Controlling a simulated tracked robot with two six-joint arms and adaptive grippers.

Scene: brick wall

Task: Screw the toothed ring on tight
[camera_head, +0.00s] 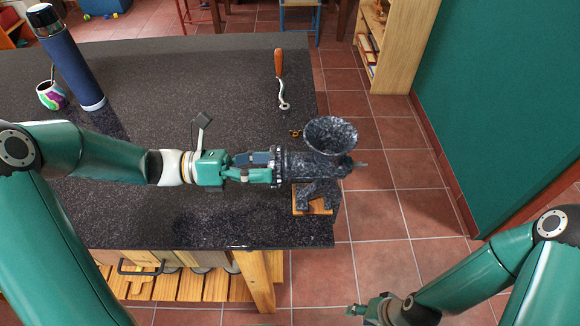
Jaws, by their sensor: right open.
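A dark speckled grinder (315,163) with a wide funnel (331,134) stands on a wooden block (312,206) at the counter's right edge. The toothed ring (279,166) is at the left end of its barrel, partly hidden by my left gripper. My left gripper (268,167) points right, its two fingers apart and their tips at the ring; whether they press on it I cannot tell. My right gripper (362,310) is low at the bottom, open and empty, off the counter and well away from the grinder.
A crank with a wooden handle (279,64) lies behind the grinder on the dark counter (190,75). A small brass-coloured piece (295,132) is near the funnel. A blue flask (71,62) and colourful cup (51,95) stand at the left. The counter's middle is clear.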

